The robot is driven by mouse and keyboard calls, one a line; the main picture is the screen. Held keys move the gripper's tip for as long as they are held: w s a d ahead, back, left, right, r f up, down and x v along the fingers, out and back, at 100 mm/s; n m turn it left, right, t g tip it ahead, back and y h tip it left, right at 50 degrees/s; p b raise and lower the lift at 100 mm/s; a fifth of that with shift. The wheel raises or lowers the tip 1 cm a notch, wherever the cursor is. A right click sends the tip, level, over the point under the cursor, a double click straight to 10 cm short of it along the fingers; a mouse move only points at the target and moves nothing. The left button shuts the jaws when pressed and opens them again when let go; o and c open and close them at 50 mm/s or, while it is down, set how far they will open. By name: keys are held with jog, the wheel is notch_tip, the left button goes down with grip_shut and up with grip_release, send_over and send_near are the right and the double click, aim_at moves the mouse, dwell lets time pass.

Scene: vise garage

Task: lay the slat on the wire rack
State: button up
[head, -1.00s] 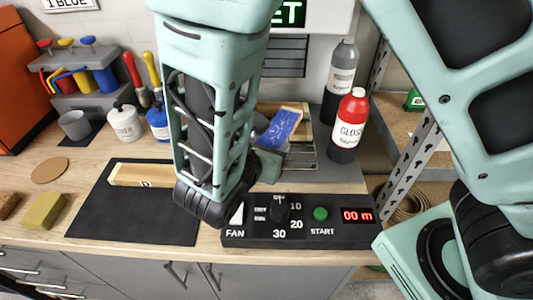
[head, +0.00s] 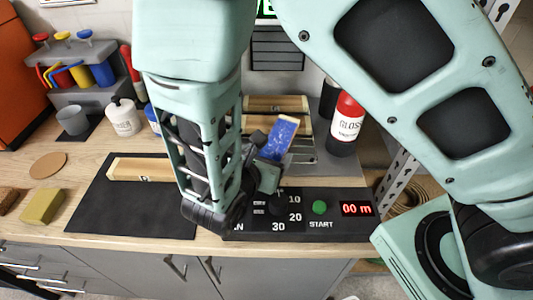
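A short wooden slat with a blue-painted face (head: 279,140) is tilted upward at my gripper (head: 264,157), beside the wire rack. The gripper looks shut on its lower end, though my arm hides part of the fingers. The wire rack (head: 304,157) lies on a grey mat behind the control box, partly hidden by the gripper and the slat. A bare wooden slat (head: 275,103) lies along the rack's back, and another piece of wood shows behind my gripper. One more bare slat (head: 140,169) lies on the black mat at left.
The control box (head: 335,209) with dial and green button stands at the counter's front. A red bottle (head: 347,122) stands right of the rack. A white jar (head: 124,118), a grey cup (head: 73,121) and a yellow sponge (head: 43,206) are at left. The black mat (head: 125,210) is mostly bare.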

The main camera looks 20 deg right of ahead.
jog(key=shift+r, duration=0.25)
jog(key=b+v, duration=0.1)
jog(key=v, duration=1)
jog(key=shift+s+a+r, duration=0.15)
jog(key=shift+s+a, duration=0.05)
jog(key=shift+s, duration=0.05)
jog(key=s+d+m+g, duration=0.1)
jog(key=d+m+g, duration=0.1)
jog(key=s+d+m+g, duration=0.1)
jog(key=d+m+g, duration=0.1)
jog(key=s+d+r+m+g+y, duration=0.1)
jog(key=s+d+m+g, duration=0.1)
jog(key=shift+r+g, duration=0.1)
jog(key=shift+g, duration=0.2)
jog(key=s+m+g+y, duration=0.1)
jog(key=m, duration=0.1)
jog(key=s+d+m+g+y, duration=0.1)
jog(key=s+r+m+g+y, duration=0.1)
jog(key=m, duration=0.1)
jog(key=shift+s+d+m+y, duration=0.2)
jog(key=shift+s+m+y, duration=0.1)
jog(key=r+m+y, duration=0.1)
jog(key=m+y, duration=0.1)
jog(key=s+a+m+y, duration=0.1)
jog(key=m, duration=0.2)
jog(key=r+m+y, duration=0.1)
jog(key=m+y, duration=0.1)
jog(key=shift+s+a+r+m+y, duration=0.2)
jog(key=shift+a+r+m+y, duration=0.1)
jog(key=shift+a+m, duration=0.1)
